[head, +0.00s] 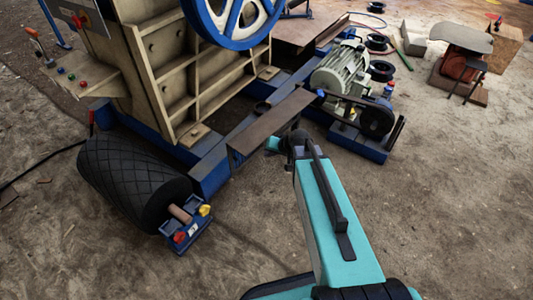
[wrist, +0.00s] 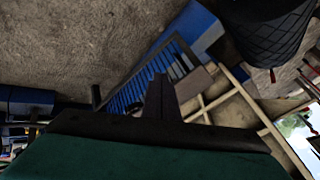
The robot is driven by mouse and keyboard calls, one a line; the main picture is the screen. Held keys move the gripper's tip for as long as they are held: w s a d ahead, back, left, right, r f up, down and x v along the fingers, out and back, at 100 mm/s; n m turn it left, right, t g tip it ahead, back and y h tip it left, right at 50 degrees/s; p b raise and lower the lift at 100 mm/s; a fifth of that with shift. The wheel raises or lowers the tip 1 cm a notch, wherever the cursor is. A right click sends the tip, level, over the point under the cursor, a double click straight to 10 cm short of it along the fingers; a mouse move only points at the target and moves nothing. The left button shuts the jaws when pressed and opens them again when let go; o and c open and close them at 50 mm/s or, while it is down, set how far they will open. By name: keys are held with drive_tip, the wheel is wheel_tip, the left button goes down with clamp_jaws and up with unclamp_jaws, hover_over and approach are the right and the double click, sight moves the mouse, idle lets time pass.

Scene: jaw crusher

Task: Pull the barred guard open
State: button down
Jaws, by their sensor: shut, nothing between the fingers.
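In the head view my teal arm reaches to the near side of the crusher, by a brown plate (head: 272,120). The fingers are not clearly visible there, and I cannot make out the guard's bars.
The beige crusher body (head: 185,75) with a blue flywheel (head: 235,15) stands at upper left. A grey-green motor (head: 342,66) and belt drive sit right of the plate. The dirt floor at front right is clear.

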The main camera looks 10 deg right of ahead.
drive_tip(key=s+r+p, duration=0.4)
drive_tip(key=r, duration=0.2)
drive_tip(key=shift+s+a, duration=0.15)
drive_tip(key=shift+s, duration=0.2)
drive_tip(key=shift+r, duration=0.15)
idle(0.6)
